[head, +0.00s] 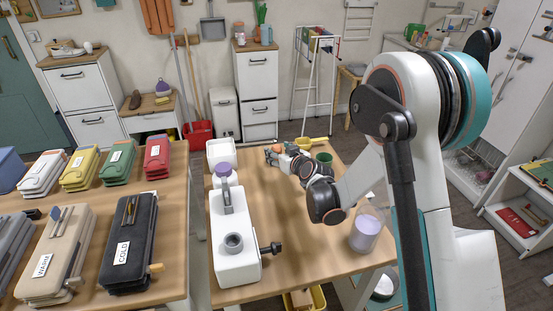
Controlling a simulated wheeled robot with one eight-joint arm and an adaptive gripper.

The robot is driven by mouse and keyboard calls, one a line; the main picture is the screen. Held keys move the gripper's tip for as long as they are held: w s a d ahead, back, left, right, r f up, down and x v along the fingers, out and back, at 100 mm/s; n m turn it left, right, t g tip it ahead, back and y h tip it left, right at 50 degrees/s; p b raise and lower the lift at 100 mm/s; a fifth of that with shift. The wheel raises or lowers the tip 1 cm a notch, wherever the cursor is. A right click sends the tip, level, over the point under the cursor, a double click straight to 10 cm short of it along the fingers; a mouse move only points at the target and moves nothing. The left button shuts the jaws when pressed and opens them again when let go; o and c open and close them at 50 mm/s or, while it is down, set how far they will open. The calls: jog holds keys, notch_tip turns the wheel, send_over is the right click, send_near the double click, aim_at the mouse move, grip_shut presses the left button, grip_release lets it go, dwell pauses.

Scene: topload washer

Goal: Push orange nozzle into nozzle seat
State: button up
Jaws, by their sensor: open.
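A small orange piece (278,148), which looks like the orange nozzle, shows at the far part of the wooden table, right at the end of my arm. My gripper (271,155) is beside it, small and partly confused with it; its jaws are open. I cannot tell whether they touch the orange piece. A white appliance (236,265) stands on the left of the table, with a grey handle and a grey round socket (233,243) on top. I cannot tell whether this socket is the nozzle seat; no other seat is clear.
On the table are a white tub (220,152), a purple-capped container (223,170), a green cup (323,159), a yellow item (311,142) and a jar of lilac contents (366,232). The front middle is clear. A left table (175,225) holds folded, labelled stacks.

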jog(key=shift+x, duration=1.2)
jog(key=c, duration=1.1)
